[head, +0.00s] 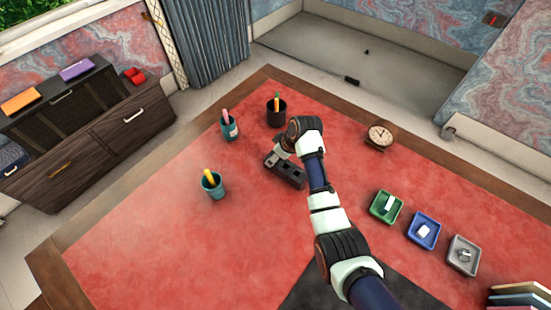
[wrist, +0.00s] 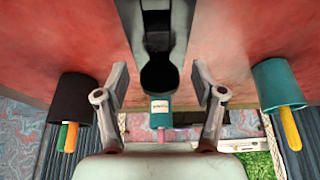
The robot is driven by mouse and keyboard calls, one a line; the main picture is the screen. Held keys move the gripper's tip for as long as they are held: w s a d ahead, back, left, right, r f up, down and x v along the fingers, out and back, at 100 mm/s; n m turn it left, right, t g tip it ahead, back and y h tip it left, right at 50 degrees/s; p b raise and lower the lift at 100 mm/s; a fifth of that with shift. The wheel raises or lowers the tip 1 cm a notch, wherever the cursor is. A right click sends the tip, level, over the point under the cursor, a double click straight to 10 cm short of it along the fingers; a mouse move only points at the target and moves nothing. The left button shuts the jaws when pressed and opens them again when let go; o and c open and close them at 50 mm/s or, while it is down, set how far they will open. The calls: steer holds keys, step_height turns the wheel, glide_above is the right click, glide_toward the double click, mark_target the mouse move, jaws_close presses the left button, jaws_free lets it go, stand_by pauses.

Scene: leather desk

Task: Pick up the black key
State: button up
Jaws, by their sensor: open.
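A dark block-like holder (head: 288,174) with recesses sits on the red desk top, just below and right of my gripper (head: 270,158) in the head view. In the wrist view the grey holder (wrist: 125,18) runs down from the top centre. A black rounded shape (wrist: 160,74) lies at its near end and looks like the black key's head, but I cannot tell for sure. My gripper (wrist: 160,84) is open, with one finger on each side of that shape and nothing held. My arm hides part of the holder in the head view.
A dark cup (head: 276,112) and two teal cups (head: 229,130) (head: 214,188) hold coloured items near the holder. A clock (head: 380,135), green tray (head: 386,207), blue tray (head: 423,231), grey tray (head: 463,256) and books (head: 520,297) stand right. The desk's left front is clear.

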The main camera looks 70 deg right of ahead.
steer(key=shift+r, duration=0.1)
steer(key=c, duration=1.2)
step_height(320, 180, up, 20)
steer(key=p, duration=0.5)
